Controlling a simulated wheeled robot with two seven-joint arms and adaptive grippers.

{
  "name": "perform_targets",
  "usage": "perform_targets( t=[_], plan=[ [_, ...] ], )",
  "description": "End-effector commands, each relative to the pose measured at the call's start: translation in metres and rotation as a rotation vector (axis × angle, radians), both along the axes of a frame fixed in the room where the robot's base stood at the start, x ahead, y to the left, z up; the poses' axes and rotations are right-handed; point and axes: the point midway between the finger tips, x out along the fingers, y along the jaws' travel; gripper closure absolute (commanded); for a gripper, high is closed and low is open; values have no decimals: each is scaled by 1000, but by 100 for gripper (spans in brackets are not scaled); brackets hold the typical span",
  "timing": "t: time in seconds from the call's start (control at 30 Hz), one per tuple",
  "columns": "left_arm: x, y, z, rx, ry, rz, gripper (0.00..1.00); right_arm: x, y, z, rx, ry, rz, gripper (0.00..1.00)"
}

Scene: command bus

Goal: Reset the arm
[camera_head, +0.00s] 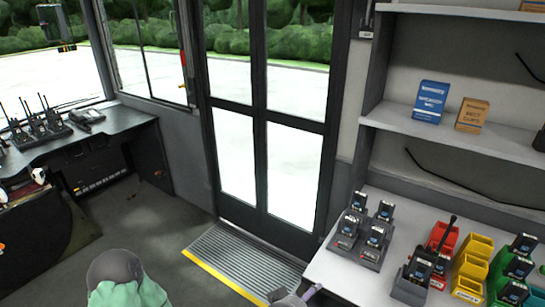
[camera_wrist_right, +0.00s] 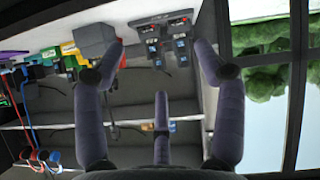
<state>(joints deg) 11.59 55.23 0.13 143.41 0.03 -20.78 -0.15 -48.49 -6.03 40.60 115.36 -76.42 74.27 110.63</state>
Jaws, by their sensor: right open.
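My right gripper (camera_wrist_right: 159,62) is open in the right wrist view, its dark grey-purple fingers spread wide with nothing between them. Beyond the fingers, a dark charger with small radios or batteries (camera_wrist_right: 166,32) shows on the white counter. In the head view, a small piece of grey-purple finger (camera_head: 289,298) shows at the bottom edge, by the counter's near corner. The rest of my right arm is out of that frame. My left gripper is not in view.
The white counter (camera_head: 335,266) holds dark chargers (camera_head: 361,235), red, yellow and green bins (camera_head: 470,268), and a radio. Shelves above hold a blue box (camera_head: 430,101) and an orange box (camera_head: 472,115). A glass door (camera_head: 262,120) and step (camera_head: 240,262) are left. A grey-and-green shape (camera_head: 118,278) is unclear.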

Motion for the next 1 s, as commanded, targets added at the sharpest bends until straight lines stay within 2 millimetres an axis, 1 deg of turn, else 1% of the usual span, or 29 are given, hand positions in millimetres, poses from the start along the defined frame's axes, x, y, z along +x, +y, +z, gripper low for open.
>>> perform_targets(
  t=[0.03, 0.17, 0.27, 0.37, 0.4, 0.43, 0.5, 0.6, 0.7, 0.8, 0.9, 1.0],
  plan=[
    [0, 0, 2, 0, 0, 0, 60, -2, -3, -13, -6, 61, 3, 29],
    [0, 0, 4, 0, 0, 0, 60, -11, -9, -50, -3, 240, 26, 29],
    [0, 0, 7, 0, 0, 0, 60, -24, -13, -84, 17, 402, 51, 29],
    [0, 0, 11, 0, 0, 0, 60, -43, -15, -123, 71, 595, 87, 29],
    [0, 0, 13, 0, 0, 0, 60, -53, -15, -140, 106, 681, 105, 29],
    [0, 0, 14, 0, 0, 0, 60, -62, -14, -153, 141, 743, 119, 29],
    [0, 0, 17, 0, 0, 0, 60, -80, -9, -179, 232, 869, 156, 29],
    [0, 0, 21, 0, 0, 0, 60, -102, 1, -209, 387, 996, 207, 29],
    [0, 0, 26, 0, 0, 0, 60, -117, 13, -232, 549, 1054, 249, 29],
    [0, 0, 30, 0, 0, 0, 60, -123, 22, -252, 700, 1055, 278, 29],
    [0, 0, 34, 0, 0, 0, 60, -121, 25, -272, 820, 1003, 286, 29],
    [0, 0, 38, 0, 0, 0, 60, -116, 19, -290, 892, 926, 274, 29]
  ],
)
